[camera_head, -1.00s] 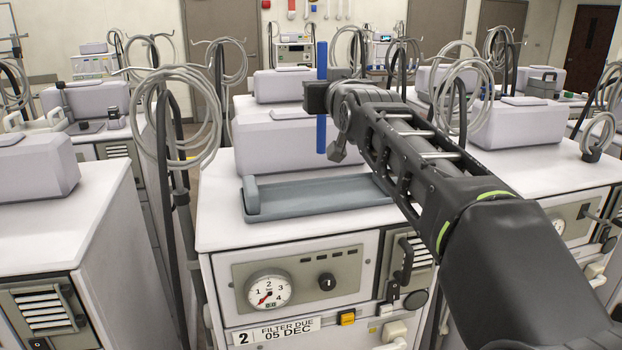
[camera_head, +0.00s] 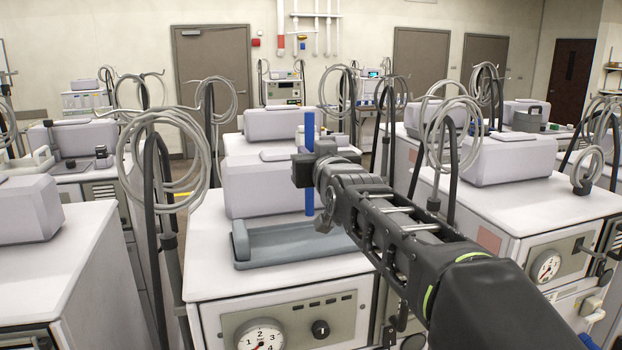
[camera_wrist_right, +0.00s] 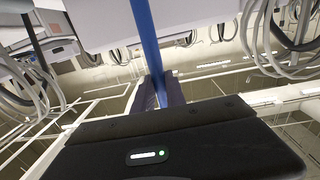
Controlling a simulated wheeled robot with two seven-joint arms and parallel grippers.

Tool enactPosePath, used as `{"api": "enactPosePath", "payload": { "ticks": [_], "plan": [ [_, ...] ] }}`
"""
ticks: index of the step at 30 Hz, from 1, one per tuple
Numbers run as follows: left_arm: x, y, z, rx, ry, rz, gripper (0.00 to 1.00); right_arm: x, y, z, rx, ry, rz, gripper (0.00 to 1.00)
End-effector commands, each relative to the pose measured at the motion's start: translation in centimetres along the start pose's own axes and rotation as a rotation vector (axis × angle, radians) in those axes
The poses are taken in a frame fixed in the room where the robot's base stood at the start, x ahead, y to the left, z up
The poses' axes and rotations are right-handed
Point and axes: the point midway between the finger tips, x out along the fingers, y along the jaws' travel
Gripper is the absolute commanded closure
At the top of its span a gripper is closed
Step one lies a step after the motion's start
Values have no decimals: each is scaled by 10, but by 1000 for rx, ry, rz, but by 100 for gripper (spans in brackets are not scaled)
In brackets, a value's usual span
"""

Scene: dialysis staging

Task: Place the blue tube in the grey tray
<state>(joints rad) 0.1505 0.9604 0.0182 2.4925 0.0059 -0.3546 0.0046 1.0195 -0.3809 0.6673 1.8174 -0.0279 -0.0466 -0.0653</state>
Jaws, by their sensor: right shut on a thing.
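The blue tube (camera_head: 309,133) stands upright in my right gripper (camera_head: 308,168), which is shut around its middle. The tube's lower end (camera_head: 309,203) shows below the gripper, in front of the lilac-grey box and near the back right of the tray. I cannot tell its exact height over the tray. In the right wrist view the tube (camera_wrist_right: 145,35) runs up from between the fingers (camera_wrist_right: 158,92). The grey tray (camera_head: 300,252) lies on the white machine top and looks empty, with a raised block at its left end. My left gripper is not in view.
A lilac-grey box (camera_head: 250,185) stands directly behind the tray. Coiled hoses on a pole (camera_head: 165,160) rise left of the machine, and another coil (camera_head: 455,135) stands to the right. Bare white top (camera_head: 205,260) lies left of the tray.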

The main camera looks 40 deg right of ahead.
Motion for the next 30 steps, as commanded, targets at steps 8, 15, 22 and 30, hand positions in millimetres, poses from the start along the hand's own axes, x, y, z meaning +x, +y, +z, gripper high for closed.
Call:
{"api": "enactPosePath", "payload": {
  "ticks": [8, 15, 22, 30],
  "plan": [
    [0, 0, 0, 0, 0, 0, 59, 0, 0, 1, 0, 1, 0, 100],
    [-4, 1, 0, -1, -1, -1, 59, 1, 0, 28, 1, -3, 0, 100],
    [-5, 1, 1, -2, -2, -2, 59, 1, 0, 42, 1, 2, 0, 100],
    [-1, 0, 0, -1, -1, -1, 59, 1, 0, 46, 0, 2, 0, 100]
  ]
}}
